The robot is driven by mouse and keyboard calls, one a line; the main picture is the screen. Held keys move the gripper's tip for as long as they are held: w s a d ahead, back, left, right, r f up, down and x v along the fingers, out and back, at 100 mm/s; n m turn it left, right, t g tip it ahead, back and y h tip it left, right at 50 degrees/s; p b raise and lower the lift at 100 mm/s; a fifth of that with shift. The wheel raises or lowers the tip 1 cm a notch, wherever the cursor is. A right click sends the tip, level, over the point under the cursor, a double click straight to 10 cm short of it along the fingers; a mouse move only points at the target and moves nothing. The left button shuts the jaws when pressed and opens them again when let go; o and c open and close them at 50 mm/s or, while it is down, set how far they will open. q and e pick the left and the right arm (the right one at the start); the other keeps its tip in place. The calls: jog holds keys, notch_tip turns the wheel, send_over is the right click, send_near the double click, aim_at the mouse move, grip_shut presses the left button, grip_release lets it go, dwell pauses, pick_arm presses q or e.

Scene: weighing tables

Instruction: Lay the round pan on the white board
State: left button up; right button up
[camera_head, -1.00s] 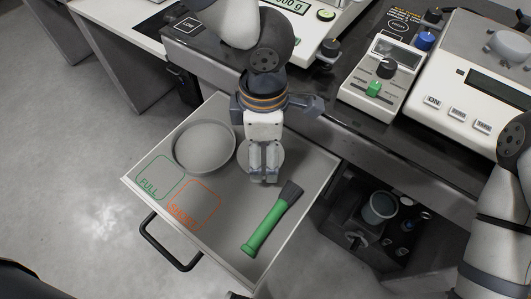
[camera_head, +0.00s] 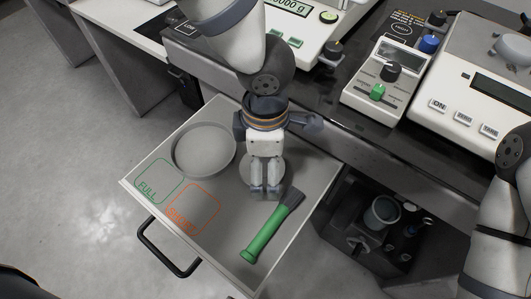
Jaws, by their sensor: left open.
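A wide, shallow grey round pan (camera_head: 203,151) lies at the left back of an open drawer (camera_head: 222,238). A smaller grey round piece (camera_head: 280,173) lies to its right, mostly hidden under my left gripper. My left gripper (camera_head: 265,190) points down over this smaller piece, to the right of the wide pan. Its jaws are open; whether the fingertips touch the piece I cannot tell. I cannot make out a separate white board for certain. My right arm shows at the right edge, but its gripper is out of view.
A green-handled brush (camera_head: 263,239) lies in the drawer, close to my left fingers. Green and orange outlines mark the drawer floor. Scales and a control box with knobs (camera_head: 385,80) stand on the dark table behind. A dark bin (camera_head: 372,232) is right of the drawer.

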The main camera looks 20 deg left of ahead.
aim_at(265, 167)
pick_arm(q)
notch_tip(265, 167, up, 12)
jog(key=p, duration=0.2)
pick_arm(e)
jog(key=w+r+t, duration=0.1)
jog(key=w+r, duration=0.1)
jog(key=shift+w+r, duration=0.3)
jog(key=shift+r, duration=0.1)
